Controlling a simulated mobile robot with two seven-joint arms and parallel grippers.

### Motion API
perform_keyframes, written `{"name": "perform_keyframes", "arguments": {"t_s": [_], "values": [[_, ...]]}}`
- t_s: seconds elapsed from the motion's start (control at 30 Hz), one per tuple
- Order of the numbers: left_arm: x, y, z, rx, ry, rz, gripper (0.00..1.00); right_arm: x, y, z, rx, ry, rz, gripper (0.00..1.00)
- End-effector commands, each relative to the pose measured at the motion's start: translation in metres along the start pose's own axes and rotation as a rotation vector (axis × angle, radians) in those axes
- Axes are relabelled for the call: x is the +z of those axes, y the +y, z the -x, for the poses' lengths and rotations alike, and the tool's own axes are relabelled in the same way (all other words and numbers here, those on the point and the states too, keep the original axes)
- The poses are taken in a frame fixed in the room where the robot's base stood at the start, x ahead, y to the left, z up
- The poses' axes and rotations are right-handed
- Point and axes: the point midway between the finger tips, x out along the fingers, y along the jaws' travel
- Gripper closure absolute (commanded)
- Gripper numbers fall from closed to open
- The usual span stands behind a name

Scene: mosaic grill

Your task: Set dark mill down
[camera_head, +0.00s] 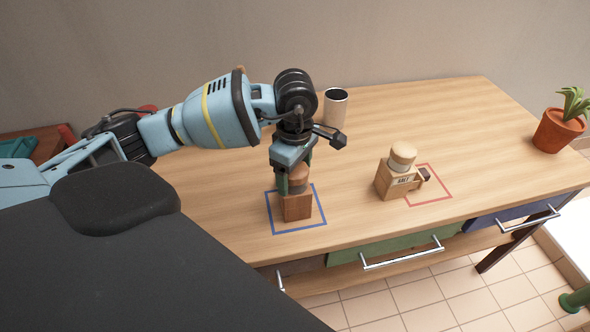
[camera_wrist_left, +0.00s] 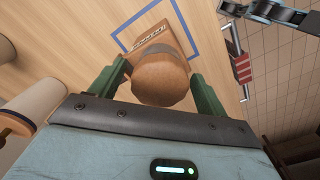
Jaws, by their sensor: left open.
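The dark mill (camera_head: 297,207) has a brown wooden body and a rounded wooden top. It stands upright on the table inside the blue square outline (camera_head: 322,208). My left gripper (camera_head: 293,178) is above it, pointing down, with its green fingers on either side of the mill's top. In the left wrist view the mill's round top (camera_wrist_left: 160,78) sits between the two spread fingers (camera_wrist_left: 160,85), and the blue outline (camera_wrist_left: 190,35) shows beyond it. The fingers look open around the top; whether one touches it is hard to tell.
A lighter salt mill in a wooden holder (camera_head: 392,180) stands by a red outline (camera_head: 440,181). A dark-mouthed cup (camera_head: 336,107) is behind my gripper. A potted plant (camera_head: 558,131) is at the far right. Drawers with metal handles (camera_head: 402,254) line the front edge.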

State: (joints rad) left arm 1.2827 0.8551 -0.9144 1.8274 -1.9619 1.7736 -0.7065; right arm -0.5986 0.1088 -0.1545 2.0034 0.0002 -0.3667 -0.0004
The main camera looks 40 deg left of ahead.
Motion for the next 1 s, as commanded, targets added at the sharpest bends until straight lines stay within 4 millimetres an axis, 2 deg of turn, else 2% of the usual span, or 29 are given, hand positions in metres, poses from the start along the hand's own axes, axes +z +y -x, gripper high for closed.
{"name": "perform_keyframes", "arguments": {"t_s": [0.13, 0.27, 0.7, 0.83, 1.0], "values": [[0.0, 0.0, 0.002, 0.001, 0.0, 0.0, 0.24, -0.001, 0.0, 0.0, 0.0, 0.002, 0.0, 0.42], [0.0, 0.001, 0.011, 0.004, -0.001, 0.0, 0.24, -0.003, 0.0, 0.001, 0.0, 0.005, 0.001, 0.42], [0.0, 0.001, 0.093, 0.004, -0.001, 0.0, 0.24, -0.007, 0.001, 0.001, 0.001, 0.011, 0.002, 0.42], [0.0, 0.001, 0.111, 0.002, -0.001, 0.0, 0.24, -0.007, 0.001, 0.001, 0.001, 0.012, 0.002, 0.42], [0.0, 0.0, 0.122, 0.001, 0.0, 0.0, 0.24, -0.007, 0.001, 0.001, 0.001, 0.012, 0.002, 0.42]]}}
